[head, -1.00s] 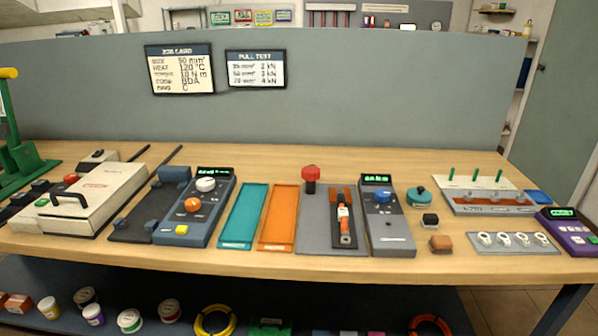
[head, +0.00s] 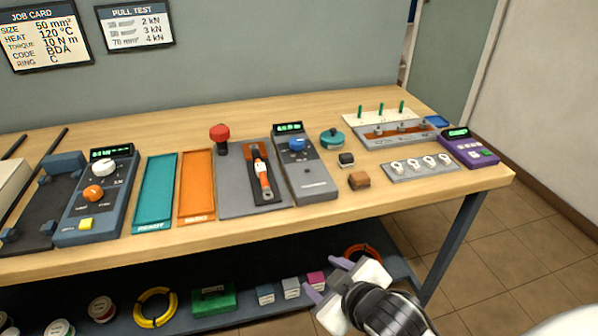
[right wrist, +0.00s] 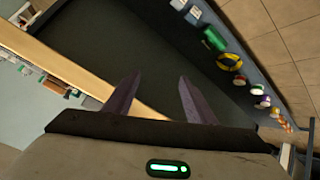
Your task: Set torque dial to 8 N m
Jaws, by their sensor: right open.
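A grey tester (head: 309,180) with a blue dial (head: 297,144) and a green-lit display (head: 288,128) stands on the bench, right of a grey plate holding an orange-and-black tool (head: 262,178). Its reading is too small to tell. A darker unit (head: 98,215) farther left carries a white dial (head: 104,167) and an orange dial (head: 93,193); I cannot read which dial is marked torque. My right gripper (head: 327,279) is open and empty, in front of and below the bench edge, apart from both units. Its purple fingers show spread in the right wrist view (right wrist: 158,78). My left gripper is out of view.
The job card (head: 44,38) lists torque 10 N m. A red knob (head: 220,135), teal lidded pot (head: 332,138), small blocks (head: 359,180) and ring plate (head: 420,167) stand around the tester. The bench's front edge and lower shelf lie near my right gripper.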

